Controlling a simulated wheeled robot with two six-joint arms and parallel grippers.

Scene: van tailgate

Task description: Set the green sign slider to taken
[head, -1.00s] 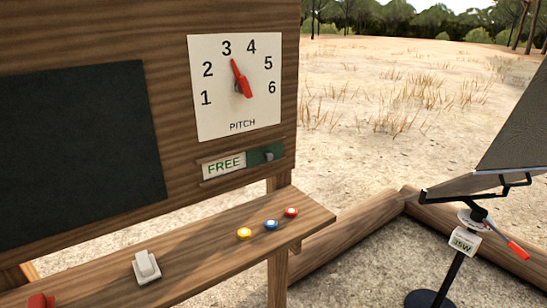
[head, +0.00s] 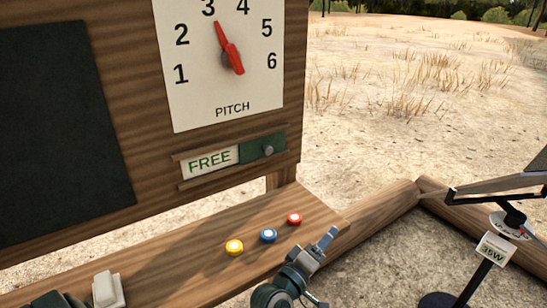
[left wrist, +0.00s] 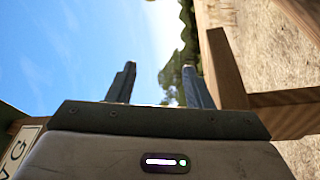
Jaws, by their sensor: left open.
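The sign slider (head: 254,147) is a dark green plate with a small grey round knob (head: 268,150), set in a wooden rail on the board. The plate covers the right part of the rail, and the white left part shows FREE in green letters. My left gripper (head: 321,265) is low in the head view, in front of the shelf's right end, below and right of the slider and apart from it. In the left wrist view its two fingers (left wrist: 160,85) stand apart with nothing between them. My right gripper is not in view.
A pitch dial (head: 222,70) with a red pointer is above the slider. The shelf (head: 190,262) below carries yellow (head: 234,247), blue (head: 268,235) and red (head: 294,218) buttons and a white switch (head: 107,290). A stand with a 35W tag (head: 494,250) is at right.

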